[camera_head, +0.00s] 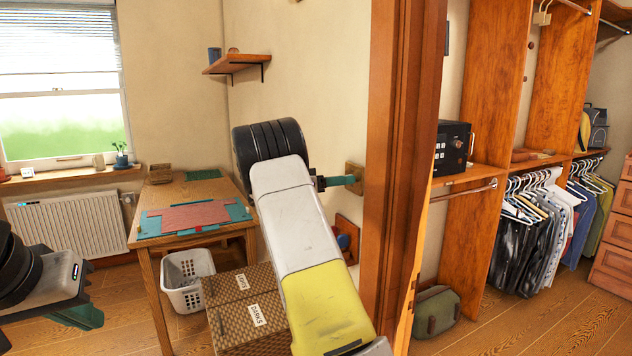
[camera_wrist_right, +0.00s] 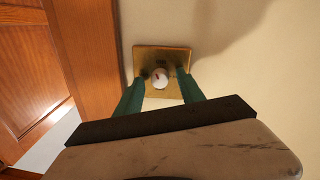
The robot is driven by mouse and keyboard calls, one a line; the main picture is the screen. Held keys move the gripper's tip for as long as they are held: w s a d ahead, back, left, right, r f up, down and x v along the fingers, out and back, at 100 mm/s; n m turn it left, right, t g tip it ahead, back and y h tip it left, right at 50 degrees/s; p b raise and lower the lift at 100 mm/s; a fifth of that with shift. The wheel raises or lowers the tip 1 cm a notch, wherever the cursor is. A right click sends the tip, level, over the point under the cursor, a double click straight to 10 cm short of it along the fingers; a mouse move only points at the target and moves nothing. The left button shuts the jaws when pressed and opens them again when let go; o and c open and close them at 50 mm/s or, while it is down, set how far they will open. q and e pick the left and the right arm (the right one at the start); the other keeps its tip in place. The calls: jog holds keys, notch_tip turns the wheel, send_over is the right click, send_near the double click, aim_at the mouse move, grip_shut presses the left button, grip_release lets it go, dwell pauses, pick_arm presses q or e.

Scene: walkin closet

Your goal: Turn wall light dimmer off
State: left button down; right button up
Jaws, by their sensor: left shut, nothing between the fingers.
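The wall dimmer has a square brass plate (camera_wrist_right: 183,100) and a round white knob (camera_wrist_right: 159,78) with a small red mark. In the head view the brass plate (camera_head: 355,172) sits on the wall just left of the wooden door frame; its knob is hidden there. My right gripper (camera_wrist_right: 162,76) is at the dimmer, with its green fingers open on either side of the knob. The left finger looks close to the knob and a gap shows on the right; I cannot tell whether either touches. My left gripper (camera_head: 96,316) is shut and empty at the lower left.
The wooden door frame (camera_head: 395,150) stands close to the right of the dimmer. Below my right arm are wicker hampers (camera_head: 225,322). A table (camera_head: 190,190) and a white basket (camera_head: 187,280) stand to the left. A small wall shelf (camera_head: 235,63) is above.

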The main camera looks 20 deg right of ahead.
grip_shut()
jog(key=shift+n, duration=0.3)
jog(key=shift+s+f+n+t, duration=0.1)
jog(key=shift+n+t, duration=0.35)
jog(key=shift+n, duration=4.9)
jog(key=shift+r+n+t, duration=0.1)
jog(key=shift+n+t, duration=0.3)
jog(key=shift+n, duration=4.9)
jog(key=shift+s+f+n+t, duration=0.1)
jog(key=shift+n+t, duration=0.35)
jog(key=shift+n, duration=4.9)
